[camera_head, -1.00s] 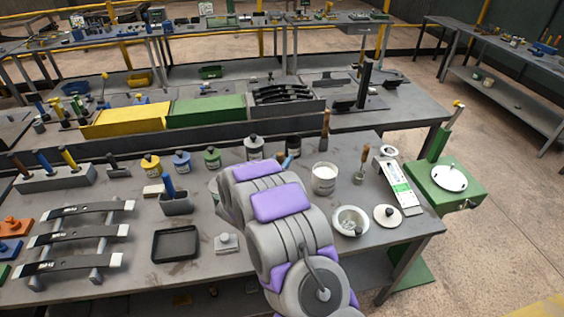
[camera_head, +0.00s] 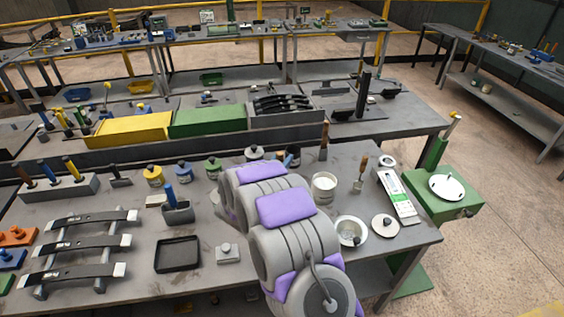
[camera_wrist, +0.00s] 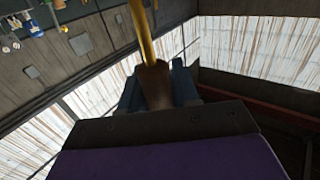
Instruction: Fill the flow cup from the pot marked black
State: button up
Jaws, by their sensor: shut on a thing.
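In the wrist view my gripper (camera_wrist: 157,90) is shut on the brown handle (camera_wrist: 154,84) of a tool with a yellow shaft (camera_wrist: 143,30). The tool's far end is out of view. In the head view my arm hides the gripper and tool. A dark pot (camera_head: 293,157), likely the one marked black, stands at the table's back, partly behind my arm; its marking is not readable. I cannot tell for sure which thing is the flow cup. A white bowl (camera_head: 362,235) with a small metallic thing in it sits at the front right.
Yellow (camera_head: 153,175), blue (camera_head: 182,170) and green (camera_head: 213,168) marked pots line the back. An open white tub (camera_head: 324,188), a flat disc (camera_head: 385,227) and a white-green panel (camera_head: 399,197) lie right of my arm. A green stand (camera_head: 440,208) is beyond the table. A black tray (camera_head: 178,255) is left.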

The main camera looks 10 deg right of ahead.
jog(key=shift+r, duration=0.5)
jog(key=shift+f+m+b, duration=0.1)
jog(key=shift+m+b, duration=0.6)
jog(key=shift+b, duration=0.15)
jog(key=shift+p, duration=0.65)
dwell(0.3)
jog(key=shift+n+p, duration=0.8)
jog(key=shift+p, duration=0.4)
notch_tip(320, 180, up, 4)
jog(key=shift+r+p, duration=0.1)
jog(key=shift+p, duration=1.1)
